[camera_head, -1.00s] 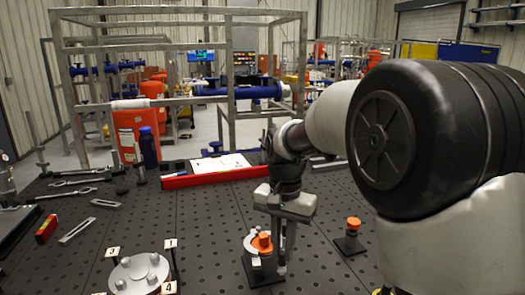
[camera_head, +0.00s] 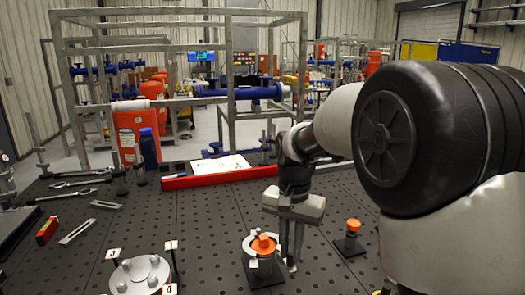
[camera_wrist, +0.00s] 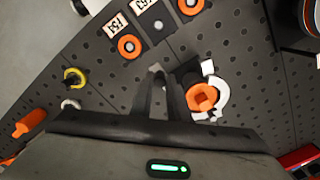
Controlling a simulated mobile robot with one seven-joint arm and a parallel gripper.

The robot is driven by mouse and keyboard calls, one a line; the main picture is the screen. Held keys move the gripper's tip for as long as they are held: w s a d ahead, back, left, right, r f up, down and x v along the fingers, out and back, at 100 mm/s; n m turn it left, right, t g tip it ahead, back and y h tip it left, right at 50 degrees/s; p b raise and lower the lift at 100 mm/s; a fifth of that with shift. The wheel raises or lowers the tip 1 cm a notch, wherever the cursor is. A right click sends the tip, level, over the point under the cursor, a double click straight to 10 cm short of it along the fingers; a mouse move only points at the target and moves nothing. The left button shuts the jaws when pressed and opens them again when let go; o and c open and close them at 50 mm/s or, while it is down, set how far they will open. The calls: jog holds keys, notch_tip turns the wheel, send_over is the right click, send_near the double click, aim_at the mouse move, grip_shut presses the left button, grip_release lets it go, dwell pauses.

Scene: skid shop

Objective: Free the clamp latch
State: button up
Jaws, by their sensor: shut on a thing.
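The clamp (camera_head: 263,270) stands on the dark perforated table, with a dark base, a pale ring and an orange knob (camera_head: 264,244) on top. In the wrist view the orange knob (camera_wrist: 202,97) and pale ring lie just right of my fingers. My gripper (camera_head: 292,268) points down beside the clamp's right side. In the wrist view my gripper's (camera_wrist: 158,70) dark fingers come together at their tips. The part of the latch between the tips is too small and dark to make out.
A similar orange-topped post (camera_head: 352,228) stands to the right. A round metal flange (camera_head: 140,274) with numbered tags is at front left. A red bar (camera_head: 215,177) lies behind, near a blue bottle (camera_head: 148,148). Table between flange and clamp is clear.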

jog(key=shift+d, duration=0.15)
jog(key=shift+w+d, duration=0.2)
jog(key=shift+d, duration=0.05)
jog(key=o, duration=1)
jog(key=shift+r+p, duration=0.15)
jog(key=shift+p, duration=0.2)
jog(key=shift+r+p, duration=2.85)
jog(key=shift+r, duration=0.5)
